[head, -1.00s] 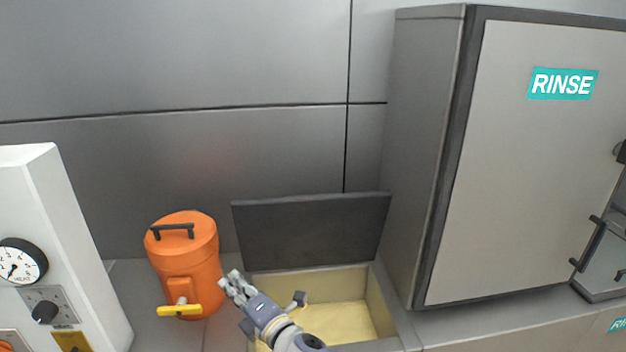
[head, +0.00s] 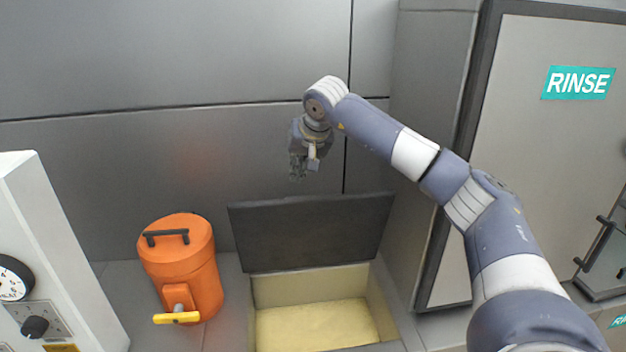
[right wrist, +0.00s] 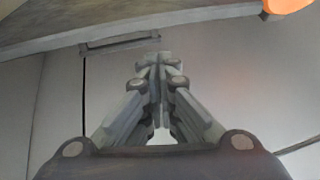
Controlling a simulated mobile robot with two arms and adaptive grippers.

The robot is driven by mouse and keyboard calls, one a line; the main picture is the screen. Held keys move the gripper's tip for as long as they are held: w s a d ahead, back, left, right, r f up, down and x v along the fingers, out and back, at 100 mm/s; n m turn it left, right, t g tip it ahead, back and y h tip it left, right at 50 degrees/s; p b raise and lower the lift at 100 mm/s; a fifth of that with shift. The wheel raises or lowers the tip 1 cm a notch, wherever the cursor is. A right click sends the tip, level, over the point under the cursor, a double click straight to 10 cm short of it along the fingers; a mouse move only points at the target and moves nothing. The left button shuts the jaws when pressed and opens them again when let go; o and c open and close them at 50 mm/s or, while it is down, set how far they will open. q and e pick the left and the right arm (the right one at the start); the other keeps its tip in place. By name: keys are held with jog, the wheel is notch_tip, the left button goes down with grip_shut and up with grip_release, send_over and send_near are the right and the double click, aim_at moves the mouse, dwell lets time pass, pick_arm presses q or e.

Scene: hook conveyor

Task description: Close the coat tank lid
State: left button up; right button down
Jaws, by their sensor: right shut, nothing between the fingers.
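The coat tank lid (head: 310,232) is a dark grey panel standing raised at the back edge of the tank, in the head view. The coat tank (head: 315,322) is open below it, with pale yellow inner walls and a yellow floor. My right gripper (head: 298,172) is shut and empty, pointing down, above the lid's top edge and apart from it. It also shows in the right wrist view (right wrist: 157,65), with its fingers together. In that view a dark panel edge (right wrist: 120,24) runs across the top; I take it for the lid. My left gripper is not in view.
An orange canister (head: 182,265) with a black handle and yellow tap stands left of the tank. A white panel with a gauge (head: 14,278) is at far left. The tall RINSE cabinet (head: 540,150) stands close on the right. A grey wall is behind.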

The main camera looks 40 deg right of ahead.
jog(key=s+d+r+h, duration=0.2)
jog(key=d+r, duration=0.1)
jog(key=d, duration=0.3)
jog(key=shift+g, duration=0.4)
jog(key=p+x, duration=0.3)
jog(key=x, duration=0.6)
jog(key=shift+d+f+p, duration=0.2)
jog(key=shift+f+p, duration=0.15)
jog(key=shift+f, duration=0.05)
jog(key=s+a, duration=0.1)
jog(key=s+a+p, duration=0.1)
jog(key=s, duration=0.1)
jog(key=shift+s+f, duration=0.1)
jog(key=shift+f, duration=0.35)
